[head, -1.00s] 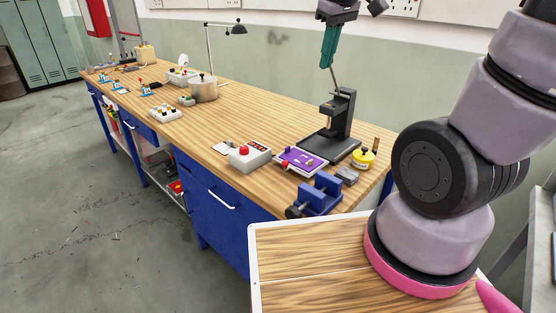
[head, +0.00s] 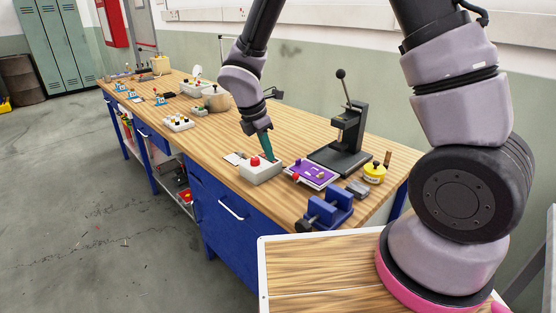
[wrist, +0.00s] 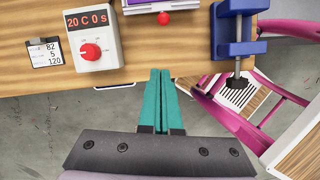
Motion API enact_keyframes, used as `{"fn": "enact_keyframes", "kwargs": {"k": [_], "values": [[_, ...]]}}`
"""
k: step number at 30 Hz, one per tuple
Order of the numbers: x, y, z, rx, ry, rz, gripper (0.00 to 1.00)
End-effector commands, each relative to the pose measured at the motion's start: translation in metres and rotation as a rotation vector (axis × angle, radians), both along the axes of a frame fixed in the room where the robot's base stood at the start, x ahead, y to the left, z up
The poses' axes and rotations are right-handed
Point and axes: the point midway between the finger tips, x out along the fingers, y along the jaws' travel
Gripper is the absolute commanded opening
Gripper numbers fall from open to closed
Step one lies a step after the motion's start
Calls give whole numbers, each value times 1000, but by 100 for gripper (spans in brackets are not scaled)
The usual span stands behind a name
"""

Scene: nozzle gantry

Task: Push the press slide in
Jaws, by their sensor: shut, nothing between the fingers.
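The press slide is a purple plate (head: 312,174) in a pale frame with a red knob (head: 296,177) at its front. It lies in front of the black press (head: 345,145), and its plate sticks out from under the press. In the wrist view the front of the slide is cut off by the top edge, with the red knob (wrist: 163,18) showing. My gripper (head: 268,154) has teal fingers, shut and empty. In the head view its tips are behind the control box, left of the slide. In the wrist view my gripper (wrist: 165,72) points towards the knob, apart from it.
The white control box (head: 260,172) with a red dial stands left of the slide. A blue vise (head: 328,208) is at the front right, with a grey block (head: 358,188) and a yellow tin (head: 374,173) behind it. The bench front edge is close to my fingers.

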Motion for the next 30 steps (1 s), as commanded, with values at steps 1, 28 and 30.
{"fn": "enact_keyframes", "kwargs": {"k": [1,28,30], "values": [[0,-3,-8,-3,3,-1,0],[30,-59,-92,1,-1,-4,0],[30,-59,-92,1,-1,-5,0]]}}
